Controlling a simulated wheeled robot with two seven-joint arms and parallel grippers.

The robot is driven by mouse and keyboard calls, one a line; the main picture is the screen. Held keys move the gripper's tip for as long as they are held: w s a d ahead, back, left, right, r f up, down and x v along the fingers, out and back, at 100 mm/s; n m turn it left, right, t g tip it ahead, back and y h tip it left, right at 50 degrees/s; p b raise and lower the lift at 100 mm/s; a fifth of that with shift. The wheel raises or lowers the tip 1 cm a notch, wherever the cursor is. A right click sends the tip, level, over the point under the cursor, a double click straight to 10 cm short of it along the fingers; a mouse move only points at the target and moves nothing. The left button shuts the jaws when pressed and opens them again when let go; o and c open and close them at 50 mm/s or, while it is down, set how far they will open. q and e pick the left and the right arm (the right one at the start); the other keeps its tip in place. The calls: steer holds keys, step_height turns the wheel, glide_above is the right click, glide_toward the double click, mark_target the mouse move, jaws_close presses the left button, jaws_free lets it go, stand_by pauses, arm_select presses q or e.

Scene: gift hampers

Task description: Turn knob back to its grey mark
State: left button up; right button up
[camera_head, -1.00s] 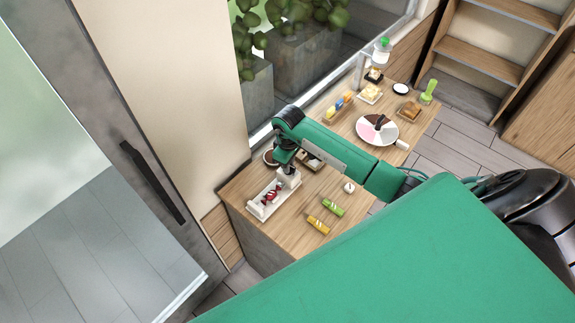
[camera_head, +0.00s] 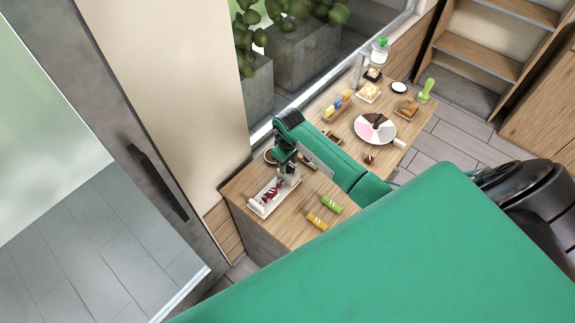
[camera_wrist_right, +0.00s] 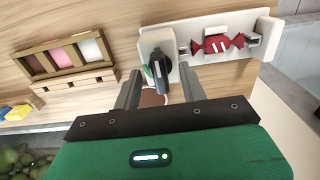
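The knob (camera_wrist_right: 160,72) is black and stands on a white block (camera_wrist_right: 156,42) at one end of a white holder (camera_wrist_right: 222,30). My right gripper (camera_wrist_right: 160,82) is open, with one finger on each side of the knob. I cannot tell whether the fingers touch it. In the head view my right gripper (camera_head: 288,174) is over the end of the white holder (camera_head: 262,207), and the knob is hidden there. I cannot make out a grey mark. My left gripper is not in view.
A red wrapped candy (camera_wrist_right: 217,43) lies in the holder. A wooden box with coloured compartments (camera_wrist_right: 65,56) is beside it. Green (camera_head: 331,204) and yellow (camera_head: 317,221) rolls lie in front. A round plate (camera_head: 375,128) and small items stand farther along the table.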

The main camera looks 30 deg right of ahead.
mark_target(289, 164)
stand_by(0.3)
steer(key=shift+r, duration=3.45)
